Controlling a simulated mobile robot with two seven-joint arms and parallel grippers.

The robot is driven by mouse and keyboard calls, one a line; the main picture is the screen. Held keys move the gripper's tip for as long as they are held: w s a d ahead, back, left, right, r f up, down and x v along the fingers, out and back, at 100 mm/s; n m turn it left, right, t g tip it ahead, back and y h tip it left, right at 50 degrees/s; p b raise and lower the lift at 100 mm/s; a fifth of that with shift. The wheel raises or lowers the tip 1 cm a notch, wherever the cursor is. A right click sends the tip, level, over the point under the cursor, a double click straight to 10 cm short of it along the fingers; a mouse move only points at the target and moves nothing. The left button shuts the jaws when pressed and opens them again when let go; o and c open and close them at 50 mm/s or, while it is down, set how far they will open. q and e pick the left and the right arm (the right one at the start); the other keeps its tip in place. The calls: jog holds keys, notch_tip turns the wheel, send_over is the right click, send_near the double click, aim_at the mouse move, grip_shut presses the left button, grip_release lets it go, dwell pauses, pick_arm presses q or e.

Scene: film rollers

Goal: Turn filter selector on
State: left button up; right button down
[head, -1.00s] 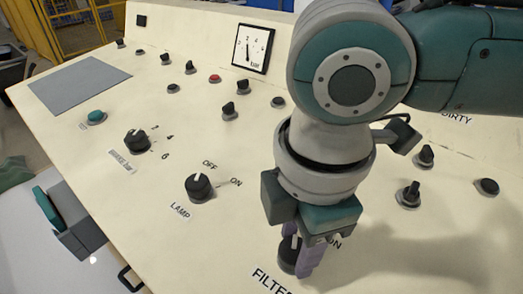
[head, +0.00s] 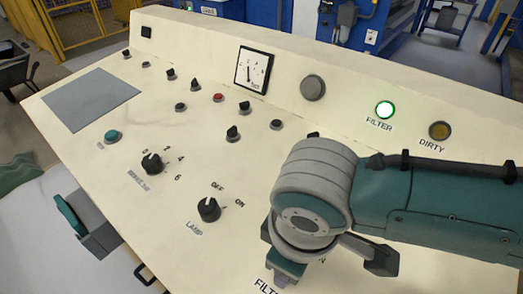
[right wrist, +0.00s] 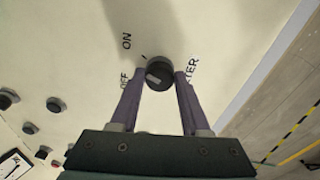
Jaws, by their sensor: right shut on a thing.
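The filter selector is a round black knob (right wrist: 159,73) with a pale mark on its face, seen in the right wrist view between OFF and ON labels on its left and a partly covered FILTER label on its right. I cannot tell exactly which label the mark points to. My right gripper (right wrist: 158,80) has its two purple fingers on either side of the knob and is shut on it. In the head view my right arm hides the knob.
The lamp selector (head: 209,209) and another rotary knob (head: 151,163) stand left of my right arm. Several small switches and buttons spread over the cream panel, with a gauge (head: 253,70) behind them. The DIRTY lamp (head: 439,130) is dull amber.

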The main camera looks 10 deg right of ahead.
jog(key=shift+a+m+p, duration=0.1)
jog(key=shift+m+p, duration=0.5)
jog(key=shift+m, duration=0.5)
jog(key=shift+c, duration=1.9)
grip_release()
jog(key=shift+r, duration=0.1)
jog(key=shift+r, duration=0.35)
notch_tip(320, 180, up, 9)
jog(key=s+p, duration=0.1)
jog(key=p, duration=0.2)
jog(key=shift+s, duration=0.2)
